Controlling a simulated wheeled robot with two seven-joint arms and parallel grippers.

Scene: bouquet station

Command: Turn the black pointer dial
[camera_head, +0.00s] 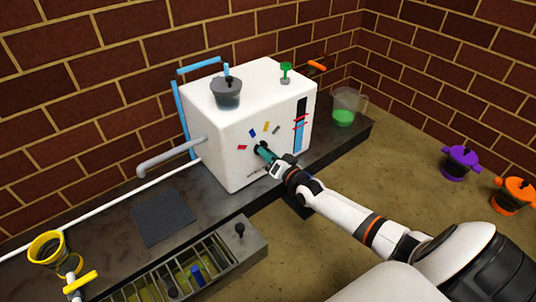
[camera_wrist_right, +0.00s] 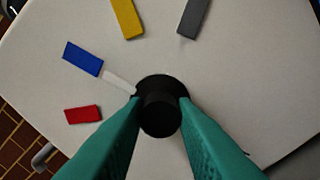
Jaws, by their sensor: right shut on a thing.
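The black pointer dial (camera_wrist_right: 160,106) is a round black knob on the front of the white box (camera_head: 231,160). Its white pointer (camera_wrist_right: 119,82) points up and left in the right wrist view, toward the blue mark (camera_wrist_right: 83,58). Red (camera_wrist_right: 82,114), yellow (camera_wrist_right: 127,18) and grey (camera_wrist_right: 194,17) marks also sit around it. My right gripper (camera_head: 262,151) reaches the front of the box, and its green fingers are shut on the dial from both sides. In the head view the gripper mostly hides the dial. My left gripper is not in view.
A grey-lidded jar (camera_head: 227,93) and a green knob (camera_head: 286,72) are on top of the box. A pitcher with green liquid (camera_head: 345,108) stands to its right. A dark mat (camera_head: 162,217), a yellow cup (camera_head: 48,250) and a slotted rack (camera_head: 190,272) are at the left front.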

